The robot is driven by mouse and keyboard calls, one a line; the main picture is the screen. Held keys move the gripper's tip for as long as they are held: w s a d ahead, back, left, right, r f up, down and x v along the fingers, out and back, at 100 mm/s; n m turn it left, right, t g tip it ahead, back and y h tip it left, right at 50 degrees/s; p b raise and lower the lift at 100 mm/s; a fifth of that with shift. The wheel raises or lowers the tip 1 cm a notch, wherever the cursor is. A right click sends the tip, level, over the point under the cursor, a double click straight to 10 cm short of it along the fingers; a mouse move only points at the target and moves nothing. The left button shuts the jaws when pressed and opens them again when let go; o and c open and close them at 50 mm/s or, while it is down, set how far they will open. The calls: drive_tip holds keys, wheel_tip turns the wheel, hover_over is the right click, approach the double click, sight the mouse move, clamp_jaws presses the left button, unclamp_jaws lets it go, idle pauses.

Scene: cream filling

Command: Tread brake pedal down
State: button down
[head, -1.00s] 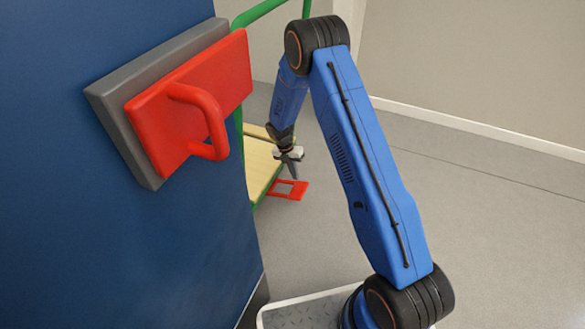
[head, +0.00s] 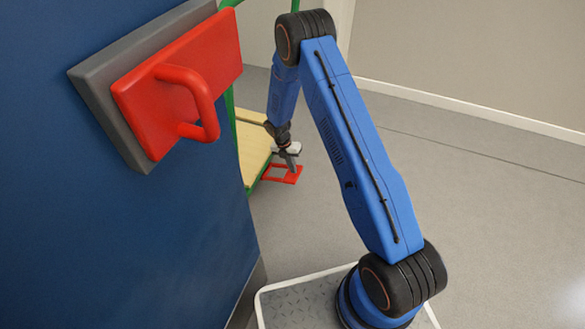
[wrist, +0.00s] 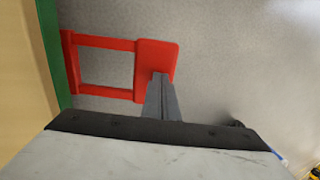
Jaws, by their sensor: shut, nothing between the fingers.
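The red brake pedal (head: 282,174) sticks out low from the green-edged wooden cart. In the wrist view the pedal is an open red frame with a flat red plate (wrist: 156,62) at its outer end. My gripper (head: 294,171) is shut and empty, pointing down at the pedal plate. In the wrist view the shut fingertips (wrist: 161,76) overlap the plate's lower part. I cannot tell whether they touch it.
The cart's wooden deck (head: 252,152) and green frame (head: 231,110) stand left of the gripper. A blue wall or cabinet with a red handle plate (head: 225,50) fills the left side. Grey floor (head: 480,200) is clear to the right.

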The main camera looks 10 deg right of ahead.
sight(297, 177)
drive_tip(key=shift+d+f, duration=0.1)
drive_tip(key=shift+s+d+f+t+y, duration=0.3)
drive_tip(key=shift+f+y, duration=0.1)
drive_tip(key=shift+f, duration=0.15)
drive_tip(key=shift+s+d+f+t+y, duration=0.1)
drive_tip(key=shift+d+f+t+y, duration=0.15)
drive_tip(key=shift+f, duration=0.2)
drive_tip(key=shift+s+f+t+y, duration=0.1)
drive_tip(key=shift+f+t+y, duration=0.05)
drive_tip(key=shift+f+y, duration=0.25)
drive_tip(key=shift+s+d+f, duration=0.1)
drive_tip(key=shift+d+f, duration=0.05)
drive_tip(key=shift+f, duration=0.6)
drive_tip(key=shift+s+d+f, duration=0.1)
drive_tip(key=shift+d+f, duration=0.05)
drive_tip(key=shift+f, duration=0.6)
drive_tip(key=shift+d+f, duration=0.1)
drive_tip(key=shift+f, duration=1)
drive_tip(key=shift+s+f, duration=0.1)
